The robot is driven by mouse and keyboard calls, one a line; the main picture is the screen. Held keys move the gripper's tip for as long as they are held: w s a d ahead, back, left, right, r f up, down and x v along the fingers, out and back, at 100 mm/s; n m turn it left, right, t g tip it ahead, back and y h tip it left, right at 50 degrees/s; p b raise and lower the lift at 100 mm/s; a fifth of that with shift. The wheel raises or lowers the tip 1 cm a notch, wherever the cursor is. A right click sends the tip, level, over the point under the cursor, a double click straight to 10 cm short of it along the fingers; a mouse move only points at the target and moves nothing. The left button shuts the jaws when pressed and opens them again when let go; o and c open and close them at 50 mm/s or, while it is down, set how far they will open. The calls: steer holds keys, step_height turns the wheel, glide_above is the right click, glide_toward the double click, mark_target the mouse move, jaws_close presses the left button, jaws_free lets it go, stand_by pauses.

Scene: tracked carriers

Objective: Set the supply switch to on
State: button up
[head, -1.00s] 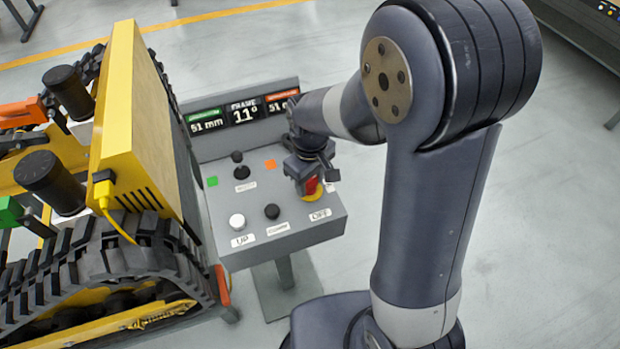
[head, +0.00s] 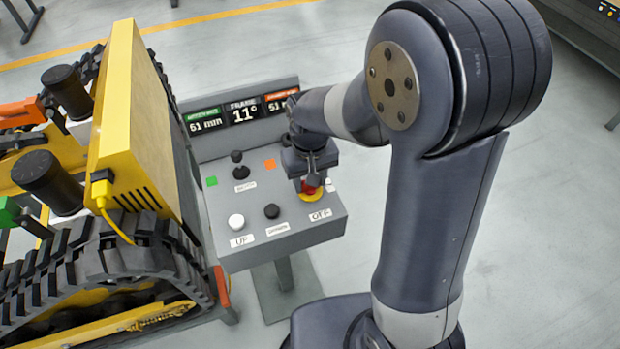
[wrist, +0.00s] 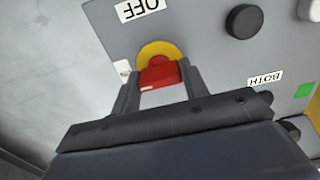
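The supply switch is a red handle on a yellow disc; it shows in the wrist view (wrist: 158,74) and, partly hidden by my gripper, in the head view (head: 309,189). An OFF label (head: 320,215) sits on the panel just in front of it. A small white label (wrist: 123,70) at its side is too small to read. My gripper (wrist: 160,86) is over the switch, with one finger on each side of the red handle. Both fingers appear to touch it. In the head view my gripper (head: 309,182) hides the handle's upper part.
The grey control box (head: 225,190) also bears a white UP button (head: 236,221), a black button (head: 272,211) and a black lever (head: 238,165). A display (head: 243,112) stands behind. A yellow tracked carrier (head: 150,130) stands close on the left. Floor to the right is clear.

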steer(key=o, duration=0.4)
steer(key=shift+o, duration=0.2)
step_height(320, 180, up, 11)
stand_by(0.3)
steer(key=shift+f, duration=0.25)
step_height(320, 180, down, 10)
steer(key=shift+f, duration=0.3)
steer(key=shift+n, duration=0.9)
